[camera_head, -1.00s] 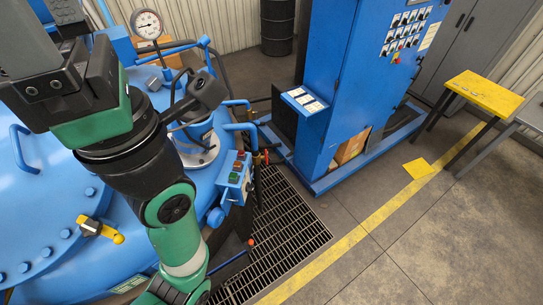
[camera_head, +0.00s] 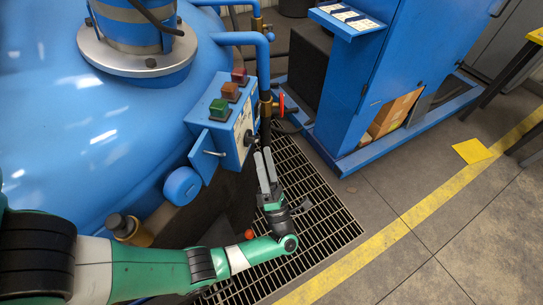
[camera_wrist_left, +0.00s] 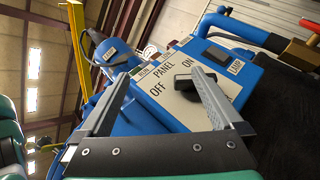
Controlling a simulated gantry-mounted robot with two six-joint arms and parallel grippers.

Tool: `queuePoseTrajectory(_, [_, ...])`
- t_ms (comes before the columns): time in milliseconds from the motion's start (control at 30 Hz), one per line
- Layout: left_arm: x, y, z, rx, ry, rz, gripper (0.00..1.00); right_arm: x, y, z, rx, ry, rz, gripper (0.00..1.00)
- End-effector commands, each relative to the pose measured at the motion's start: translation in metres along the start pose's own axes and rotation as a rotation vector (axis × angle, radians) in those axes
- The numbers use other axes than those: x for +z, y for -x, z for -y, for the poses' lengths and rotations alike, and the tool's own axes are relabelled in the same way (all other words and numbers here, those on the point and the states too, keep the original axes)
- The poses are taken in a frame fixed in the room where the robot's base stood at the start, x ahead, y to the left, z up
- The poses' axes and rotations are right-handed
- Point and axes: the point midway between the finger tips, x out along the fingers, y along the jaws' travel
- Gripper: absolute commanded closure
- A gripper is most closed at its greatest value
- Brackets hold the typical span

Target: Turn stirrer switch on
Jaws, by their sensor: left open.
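The stirrer switch is most likely the black rotary knob (camera_wrist_left: 186,82) on a white plate marked OFF, PANEL and ON in the left wrist view. It sits on the face of the blue control box (camera_head: 233,130); in the head view the knob (camera_head: 248,136) shows small at the box's edge. I cannot tell which label it points to. My left gripper (camera_head: 263,152) is open and empty, just right of the box, fingers pointing toward it. In the left wrist view its fingers (camera_wrist_left: 160,75) spread apart, the right one overlapping the knob in the picture. My right gripper is out of view.
Green, brown and red buttons (camera_head: 229,92) top the box. A red-handled valve (camera_head: 281,103) and pipes stand close by it. The blue vessel (camera_head: 100,130) is at left, a blue cabinet (camera_head: 400,60) at right. Floor grating (camera_head: 315,205) lies below.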

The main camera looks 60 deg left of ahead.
Motion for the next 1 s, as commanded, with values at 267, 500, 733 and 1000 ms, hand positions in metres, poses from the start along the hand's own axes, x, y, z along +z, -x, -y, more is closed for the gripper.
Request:
queuePoseTrajectory(267, [-0.035, 0.060, 0.056, -0.015, -0.030, 0.029, 0.00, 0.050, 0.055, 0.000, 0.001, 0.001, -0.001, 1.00])
queuePoseTrajectory(500, [-0.033, 0.050, 0.053, -0.014, -0.029, 0.026, 0.00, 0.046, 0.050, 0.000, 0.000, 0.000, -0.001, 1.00])
queuePoseTrajectory(733, [-0.032, 0.007, 0.052, -0.012, -0.029, 0.022, 0.00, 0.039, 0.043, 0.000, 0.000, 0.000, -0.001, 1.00])
queuePoseTrajectory(1000, [-0.031, -0.046, 0.054, -0.013, -0.029, 0.025, 0.00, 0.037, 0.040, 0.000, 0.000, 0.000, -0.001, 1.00])
